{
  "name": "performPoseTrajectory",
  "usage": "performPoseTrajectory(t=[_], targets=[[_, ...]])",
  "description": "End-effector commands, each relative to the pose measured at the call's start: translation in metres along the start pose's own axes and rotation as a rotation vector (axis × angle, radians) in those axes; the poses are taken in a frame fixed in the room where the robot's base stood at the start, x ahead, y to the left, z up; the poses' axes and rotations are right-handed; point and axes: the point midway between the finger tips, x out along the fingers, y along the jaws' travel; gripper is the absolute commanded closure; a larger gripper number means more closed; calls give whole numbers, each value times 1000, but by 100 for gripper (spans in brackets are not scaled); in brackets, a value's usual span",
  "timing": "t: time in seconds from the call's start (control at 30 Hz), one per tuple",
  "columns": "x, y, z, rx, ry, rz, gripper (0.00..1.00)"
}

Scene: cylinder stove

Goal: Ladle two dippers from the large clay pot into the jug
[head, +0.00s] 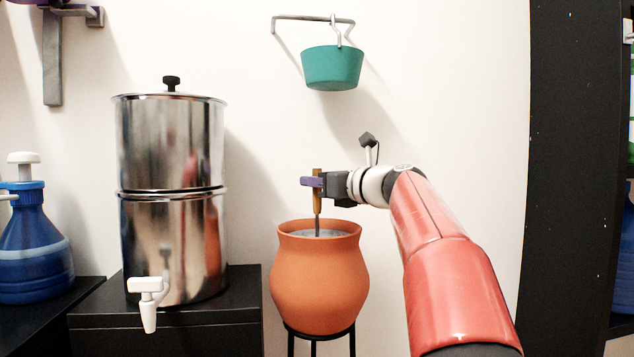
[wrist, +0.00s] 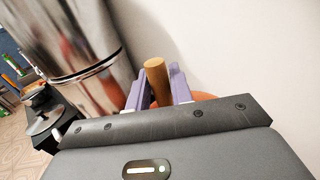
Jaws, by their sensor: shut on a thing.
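The large clay pot (head: 320,285) stands upright on a black stand, its mouth open with a greyish surface inside. My gripper (head: 313,182) is above the pot's mouth, shut on the wooden handle (head: 317,204) of the dipper. The handle points down and its thin grey rod (head: 317,226) goes into the pot; the dipper's bowl is hidden inside. In the wrist view the round handle end (wrist: 157,78) sits between the purple fingers (wrist: 158,92), with a bit of orange pot rim (wrist: 204,97) behind. I cannot clearly identify the jug in either view.
A steel cylinder dispenser (head: 170,150) with a white tap (head: 148,295) stands on a black table (head: 245,285) left of the pot. A blue container with a white pump (head: 30,250) is at far left. A green bucket (head: 332,68) hangs above. A black shelf frame (head: 570,170) is right.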

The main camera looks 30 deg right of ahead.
Motion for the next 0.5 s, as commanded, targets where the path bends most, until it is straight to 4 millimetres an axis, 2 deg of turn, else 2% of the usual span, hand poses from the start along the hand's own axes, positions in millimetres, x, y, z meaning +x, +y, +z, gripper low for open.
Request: performPoseTrajectory(t=[0.03,0.5], targets=[[0,1,8,-1,-1,0,100],[0,0,44,-1,-1,0,100]])
